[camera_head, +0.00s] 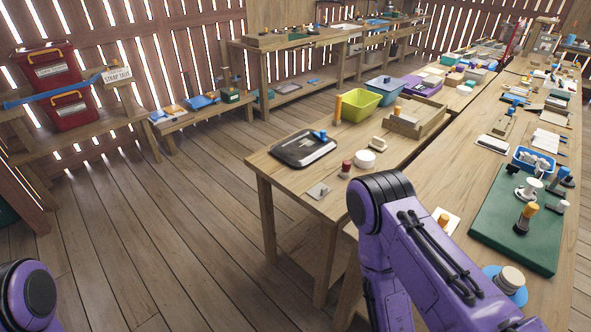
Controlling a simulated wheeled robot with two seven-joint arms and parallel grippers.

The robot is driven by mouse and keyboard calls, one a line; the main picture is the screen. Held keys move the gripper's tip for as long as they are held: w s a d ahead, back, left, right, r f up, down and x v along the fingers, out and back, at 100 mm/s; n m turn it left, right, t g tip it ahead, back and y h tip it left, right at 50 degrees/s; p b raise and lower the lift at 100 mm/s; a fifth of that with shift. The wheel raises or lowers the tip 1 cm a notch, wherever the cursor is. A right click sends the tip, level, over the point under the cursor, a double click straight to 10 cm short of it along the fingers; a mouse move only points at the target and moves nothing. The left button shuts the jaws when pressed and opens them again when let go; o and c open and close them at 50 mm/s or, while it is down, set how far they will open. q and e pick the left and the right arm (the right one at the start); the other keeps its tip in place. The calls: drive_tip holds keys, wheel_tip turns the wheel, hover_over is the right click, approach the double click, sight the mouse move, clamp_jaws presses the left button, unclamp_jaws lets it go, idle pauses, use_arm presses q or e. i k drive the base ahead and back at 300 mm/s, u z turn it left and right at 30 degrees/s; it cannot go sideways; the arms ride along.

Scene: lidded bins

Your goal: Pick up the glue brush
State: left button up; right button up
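I cannot pick out a glue brush for certain; the small tools on the benches are too small to name. A black tray (281,153) on the near end of the middle bench holds a pale sheet and a small blue item (319,135). An upright orange stick (338,108) stands behind it, by the yellow-green bin (352,106). An orange-topped item (526,214) stands on the green mat (491,229) at the right. Neither of my grippers shows; only purple parts of my arms are in view, at the bottom left and the bottom centre-right.
Red lidded bins (75,109) stand on a wooden rack at the left. A wooden tray (411,128), white roll (364,159) and red-topped item (346,166) sit on the middle bench. The right bench is crowded. The plank floor (160,230) is clear at centre-left.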

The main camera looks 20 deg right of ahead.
sight(345, 172)
drive_tip(key=u, duration=0.8)
drive_tip(key=i, duration=1.15)
drive_tip(key=z, duration=2.75)
